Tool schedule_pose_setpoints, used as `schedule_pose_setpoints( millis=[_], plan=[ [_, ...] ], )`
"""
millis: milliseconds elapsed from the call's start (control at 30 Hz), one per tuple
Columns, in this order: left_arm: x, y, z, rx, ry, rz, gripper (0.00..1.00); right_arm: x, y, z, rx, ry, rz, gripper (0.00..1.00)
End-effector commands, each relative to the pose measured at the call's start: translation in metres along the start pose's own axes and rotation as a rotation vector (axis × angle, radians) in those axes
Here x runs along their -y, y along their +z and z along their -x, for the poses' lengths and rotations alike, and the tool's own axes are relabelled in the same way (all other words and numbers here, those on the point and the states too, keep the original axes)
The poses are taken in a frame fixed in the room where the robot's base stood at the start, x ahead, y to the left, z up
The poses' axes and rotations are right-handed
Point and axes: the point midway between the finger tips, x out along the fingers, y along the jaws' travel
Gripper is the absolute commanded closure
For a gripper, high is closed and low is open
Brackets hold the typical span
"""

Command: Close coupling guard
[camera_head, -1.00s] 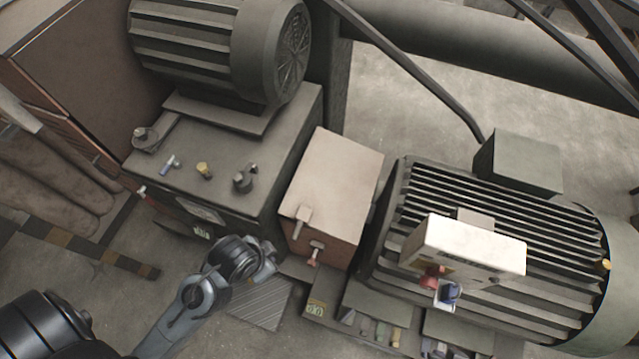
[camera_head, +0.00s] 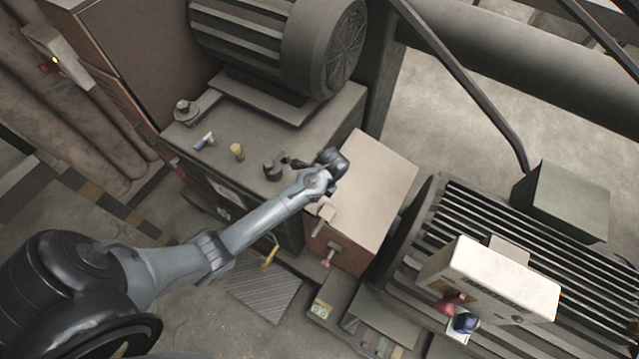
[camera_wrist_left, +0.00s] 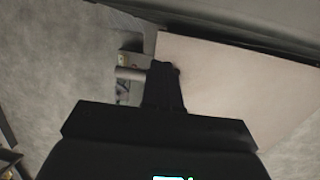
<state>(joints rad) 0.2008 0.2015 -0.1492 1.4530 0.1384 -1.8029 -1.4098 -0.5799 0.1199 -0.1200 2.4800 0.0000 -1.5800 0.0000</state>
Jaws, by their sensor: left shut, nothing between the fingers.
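The coupling guard is a beige, box-like cover (camera_head: 375,185) between the two machines in the head view. A handle (camera_head: 320,221) sticks out at its near left corner, and a red-tipped bolt (camera_head: 328,258) is on its front face. I cannot tell whether the cover sits fully down. My left arm reaches across to the guard's left edge, and its dark wrist is over that edge. The left gripper's fingers are hard to see there. In the left wrist view the fingers (camera_wrist_left: 161,68) are shut and empty, over the guard's pale top (camera_wrist_left: 235,85), beside a grey peg-like handle (camera_wrist_left: 130,73). Contact is unclear.
A finned motor (camera_head: 520,235) with a white control box (camera_head: 488,282) stands at right. At left, a machine block (camera_head: 240,135) carries several small knobs below another motor (camera_head: 275,45). A diagonal pipe (camera_head: 470,90) runs behind. Floor shows at the lower left.

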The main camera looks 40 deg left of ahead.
Motion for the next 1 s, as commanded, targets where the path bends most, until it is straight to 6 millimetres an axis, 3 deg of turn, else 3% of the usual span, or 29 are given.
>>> schedule_pose_setpoints(
  millis=[33, 100, 233, 367, 567, 1000],
  plan=[
    [0.021, 0.003, 0.015, 0.0, -0.024, 0.005, 1.0, 0.0, 0.001, -0.002, 0.0, 0.0, 0.0, 1.0],
    [0.04, 0.007, 0.032, -0.001, -0.049, 0.011, 1.0, 0.0, 0.001, -0.003, 0.0, 0.0, 0.0, 1.0],
    [0.062, 0.012, 0.055, -0.004, -0.085, 0.024, 1.0, 0.0, 0.002, -0.005, 0.0, 0.0, 0.0, 1.0],
    [0.071, 0.013, 0.06, -0.006, -0.098, 0.03, 1.0, 0.0, 0.002, -0.005, 0.0, 0.0, 0.0, 1.0],
    [0.073, 0.013, 0.038, -0.006, -0.098, 0.03, 1.0, 0.0, 0.002, -0.007, 0.0, 0.0, 0.0, 1.0],
    [0.081, 0.012, -0.04, -0.007, -0.099, 0.031, 1.0, 0.001, 0.006, -0.018, 0.001, 0.0, 0.001, 1.0]
  ],
)
